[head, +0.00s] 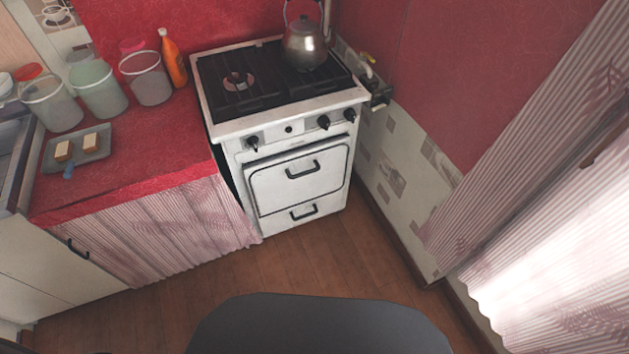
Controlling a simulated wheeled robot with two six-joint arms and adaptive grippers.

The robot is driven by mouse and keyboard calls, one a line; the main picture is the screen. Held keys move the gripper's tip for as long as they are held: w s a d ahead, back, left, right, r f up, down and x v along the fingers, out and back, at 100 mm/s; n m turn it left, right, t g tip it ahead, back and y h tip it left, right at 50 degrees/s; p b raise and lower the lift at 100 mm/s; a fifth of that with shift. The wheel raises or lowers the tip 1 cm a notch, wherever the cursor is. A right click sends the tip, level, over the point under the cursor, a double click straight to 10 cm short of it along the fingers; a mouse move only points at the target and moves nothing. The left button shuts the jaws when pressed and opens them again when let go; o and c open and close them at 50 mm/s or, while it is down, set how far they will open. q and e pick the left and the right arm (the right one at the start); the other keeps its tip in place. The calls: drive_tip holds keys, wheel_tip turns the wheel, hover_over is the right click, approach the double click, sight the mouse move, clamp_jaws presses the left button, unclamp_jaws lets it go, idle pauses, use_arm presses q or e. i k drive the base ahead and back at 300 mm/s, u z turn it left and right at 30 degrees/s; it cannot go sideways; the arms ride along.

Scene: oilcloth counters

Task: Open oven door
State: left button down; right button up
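A white stove (235,143) stands at the back, in the corner against the wall. Its oven door (270,191) is on the front and is shut. A dark bar handle (302,172) sits near the top of the oven door. A lower drawer (275,222) below it has a similar dark handle (303,213) and is shut too. Several black knobs sit on the panel above the door. Neither of my grippers is in the head view.
A kettle (305,45) stands on the stove top. A red counter (140,160) on the left holds jars, an orange bottle (172,59) and a tray (98,153) with two small blocks. Wooden floor (290,265) before the stove is clear. A curtain (550,200) hangs at the right.

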sight(279, 183)
drive_tip(key=z, duration=0.1)
drive_tip(key=i, duration=0.75)
drive_tip(key=u, duration=0.15)
drive_tip(key=k, duration=0.4)
drive_tip(key=z, duration=1)
